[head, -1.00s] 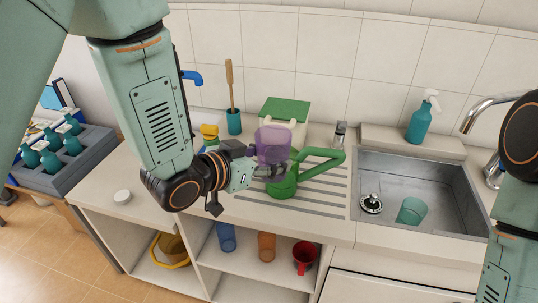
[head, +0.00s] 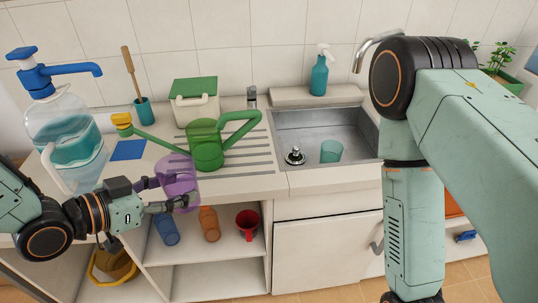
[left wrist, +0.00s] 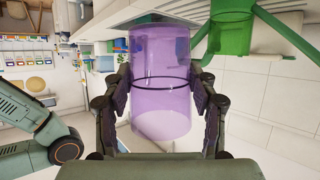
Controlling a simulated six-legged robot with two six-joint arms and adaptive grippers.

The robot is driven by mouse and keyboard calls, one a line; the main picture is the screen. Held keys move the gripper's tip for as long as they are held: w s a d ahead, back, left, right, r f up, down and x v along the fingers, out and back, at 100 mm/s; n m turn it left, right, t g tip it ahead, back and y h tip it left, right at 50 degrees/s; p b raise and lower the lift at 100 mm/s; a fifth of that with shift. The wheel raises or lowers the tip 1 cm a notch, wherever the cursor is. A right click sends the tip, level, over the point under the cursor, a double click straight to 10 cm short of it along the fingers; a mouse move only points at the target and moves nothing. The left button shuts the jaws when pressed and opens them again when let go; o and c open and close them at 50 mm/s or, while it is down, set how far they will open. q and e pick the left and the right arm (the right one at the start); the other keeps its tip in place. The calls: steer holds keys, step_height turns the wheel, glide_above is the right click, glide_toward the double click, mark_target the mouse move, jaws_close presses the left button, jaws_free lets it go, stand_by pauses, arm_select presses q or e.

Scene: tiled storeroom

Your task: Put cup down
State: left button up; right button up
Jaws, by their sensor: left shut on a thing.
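A see-through purple cup (head: 178,183) is held in my left gripper (head: 163,195), whose fingers close on its sides. In the head view the cup overlaps the counter's front edge, above the shelf opening. I cannot tell whether it touches the counter. In the left wrist view the purple cup (left wrist: 160,85) fills the space between the two fingers (left wrist: 160,98). My right arm shows on the right of the head view, but its gripper is out of view.
A green watering can (head: 207,150) stands on the ribbed counter, right of the cup. A large water bottle (head: 62,135) stands at left. A blue cup (head: 166,230), an orange cup (head: 209,223) and a red mug (head: 247,224) stand on the shelf below. The sink (head: 345,135) holds a teal cup (head: 331,151).

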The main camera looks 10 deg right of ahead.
arm_select(q)
steer(key=s+a+f+b, duration=0.2)
steer(key=f+b, duration=0.3)
steer(key=f, duration=0.1)
steer(key=s+a+f+m+b, duration=0.1)
steer(key=a+f+b, duration=0.2)
steer(key=f+b, duration=0.2)
steer(key=shift+s+a+f+g+h+b, duration=0.3)
steer(key=shift+s+f+g+b, duration=0.1)
steer(key=shift+b, duration=0.15)
